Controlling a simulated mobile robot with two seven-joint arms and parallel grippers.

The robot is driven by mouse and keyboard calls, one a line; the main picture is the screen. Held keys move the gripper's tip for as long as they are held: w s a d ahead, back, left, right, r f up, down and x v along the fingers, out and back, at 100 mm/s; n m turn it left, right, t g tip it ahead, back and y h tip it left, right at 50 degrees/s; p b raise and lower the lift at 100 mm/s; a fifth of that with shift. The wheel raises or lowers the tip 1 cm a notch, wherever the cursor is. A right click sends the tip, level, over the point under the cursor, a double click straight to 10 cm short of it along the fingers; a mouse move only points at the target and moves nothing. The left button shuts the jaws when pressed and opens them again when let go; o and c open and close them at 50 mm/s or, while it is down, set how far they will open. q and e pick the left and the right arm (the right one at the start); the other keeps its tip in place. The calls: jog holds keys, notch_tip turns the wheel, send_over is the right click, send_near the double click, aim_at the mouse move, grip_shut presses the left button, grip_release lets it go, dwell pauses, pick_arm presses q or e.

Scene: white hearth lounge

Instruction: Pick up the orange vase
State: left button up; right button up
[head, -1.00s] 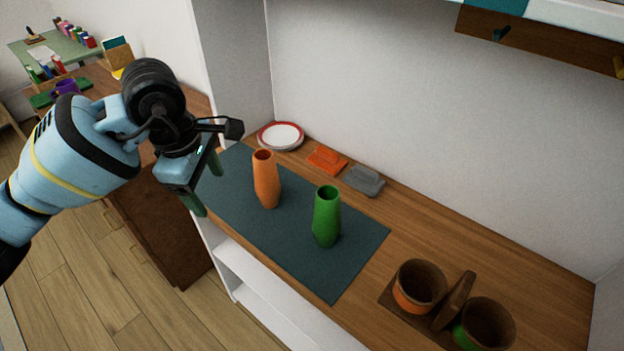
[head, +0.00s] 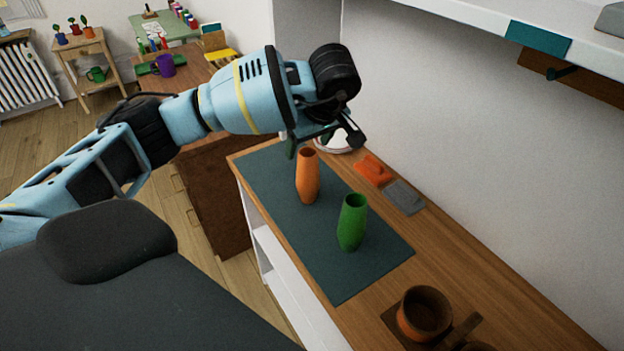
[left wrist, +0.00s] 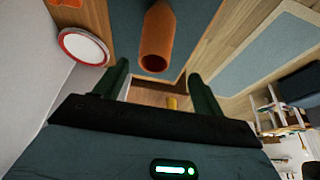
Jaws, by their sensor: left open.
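The orange vase (head: 307,178) stands upright on a dark teal mat (head: 266,181) on the wooden counter. In the left wrist view the orange vase (left wrist: 157,40) shows its open mouth, just beyond and between the two fingers. My left gripper (left wrist: 160,85) is open and empty. In the head view my left gripper (head: 298,142) is near the vase's top, and its fingers are partly hidden by the hand. A green vase (head: 352,222) stands on the mat to the right of the orange one. My right gripper is not in view.
A red-rimmed plate (left wrist: 84,46) lies on the counter near the wall. An orange item (head: 375,170) and a grey item (head: 405,197) lie right of the mat. A brown holder with a pot (head: 424,314) stands at front right. A white shelf (head: 585,42) overhangs the counter.

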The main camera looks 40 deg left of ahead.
aim_at(306, 156)
pick_arm(q)
jog(key=x, duration=0.7)
jog(key=shift+w, duration=0.4)
jog(key=c, duration=1.5)
jog(key=shift+r, duration=0.1)
